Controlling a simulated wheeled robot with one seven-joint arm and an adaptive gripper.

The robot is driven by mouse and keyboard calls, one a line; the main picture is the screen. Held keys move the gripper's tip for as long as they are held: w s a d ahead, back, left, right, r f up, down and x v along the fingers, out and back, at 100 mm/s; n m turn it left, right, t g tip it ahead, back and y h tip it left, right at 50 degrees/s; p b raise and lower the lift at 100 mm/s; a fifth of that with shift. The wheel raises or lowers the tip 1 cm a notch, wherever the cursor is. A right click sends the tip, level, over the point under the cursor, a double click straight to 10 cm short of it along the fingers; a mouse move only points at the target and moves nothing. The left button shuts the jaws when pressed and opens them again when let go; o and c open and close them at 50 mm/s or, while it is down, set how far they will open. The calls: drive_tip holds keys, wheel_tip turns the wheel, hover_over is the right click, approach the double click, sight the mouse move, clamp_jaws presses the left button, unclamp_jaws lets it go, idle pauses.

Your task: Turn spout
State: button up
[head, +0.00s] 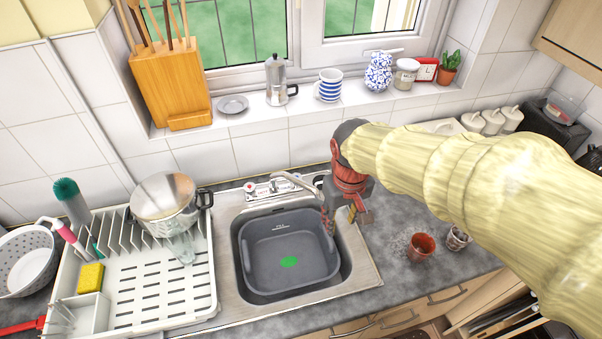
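My gripper (340,217) points down at the back right of the sink, close to the right of the spout. Its two fingers show apart, with nothing seen between them. I cannot tell whether a finger touches the spout.
A grey basin (268,262) with a green patch sits in the steel sink (232,308). A white dish rack (200,292) with a pot (163,197) stands left. The windowsill above holds several items.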

drive_tip(key=w+a+f+n+h+p, duration=0.1)
drive_tip(key=w+a+f+n+p, duration=0.2)
drive_tip(key=w, duration=0.5)
drive_tip(key=w+a+f+n+p, duration=0.2)
drive_tip(key=w+a+f, duration=0.25)
drive_tip(key=w, duration=0.35)
drive_tip(key=r+n, duration=0.2)
hover_over(301, 181)
drive_tip(key=s, duration=0.2)
drive_tip(key=shift+t, duration=0.3)
drive_tip(key=f, duration=0.2)
drive_tip(key=w+f, duration=0.1)
drive_tip(key=f, duration=0.4)
drive_tip(key=shift+w+f+p, duration=0.25)
drive_tip(key=shift+w+p, duration=0.05)
drive_tip(key=shift+w, duration=0.05)
drive_tip(key=shift+c, duration=0.2)
clamp_jaws()
